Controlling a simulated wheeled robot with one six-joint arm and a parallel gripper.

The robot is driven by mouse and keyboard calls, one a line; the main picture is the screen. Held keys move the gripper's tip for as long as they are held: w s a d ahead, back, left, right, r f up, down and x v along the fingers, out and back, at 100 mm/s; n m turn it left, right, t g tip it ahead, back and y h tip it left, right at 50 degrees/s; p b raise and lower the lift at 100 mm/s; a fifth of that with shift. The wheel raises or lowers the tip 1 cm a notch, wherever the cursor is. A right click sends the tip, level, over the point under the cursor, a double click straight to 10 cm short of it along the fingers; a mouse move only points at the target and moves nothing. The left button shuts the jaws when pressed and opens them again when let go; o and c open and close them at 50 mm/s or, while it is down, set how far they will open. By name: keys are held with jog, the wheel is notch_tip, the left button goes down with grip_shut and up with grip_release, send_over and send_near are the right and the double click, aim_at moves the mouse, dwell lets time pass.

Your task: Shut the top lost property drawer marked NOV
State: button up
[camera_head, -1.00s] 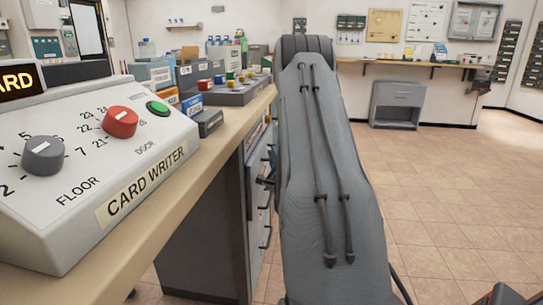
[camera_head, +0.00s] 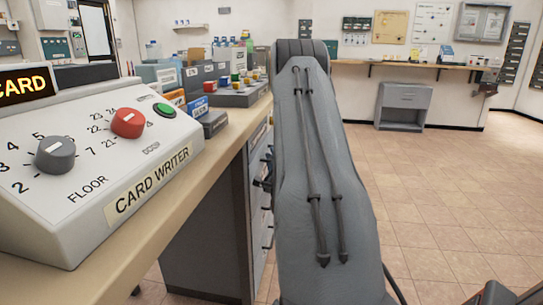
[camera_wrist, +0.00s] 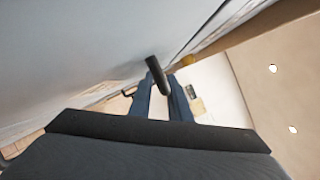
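A bank of grey drawers (camera_head: 258,205) with dark bar handles stands under the counter in the head view, partly hidden by my arm. I cannot read a NOV label or tell how far the top drawer stands out. In the wrist view a pale drawer front (camera_wrist: 75,55) fills the left side. A black bar handle (camera_wrist: 156,72) sticks out from it and shows between the two fingers of my gripper (camera_wrist: 161,84). The fingers are apart; I cannot tell whether they touch the handle.
A card writer (camera_head: 100,160) with knobs and a green button sits on the wooden counter (camera_head: 180,210) at the left, with boxes and a grey button panel beyond. A grey cabinet (camera_head: 403,105) stands by the far wall. The tiled floor (camera_head: 430,200) at right is clear.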

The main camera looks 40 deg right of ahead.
jog(key=p+v, duration=0.1)
jog(key=v, duration=0.6)
jog(key=shift+r, duration=0.1)
dwell(0.4)
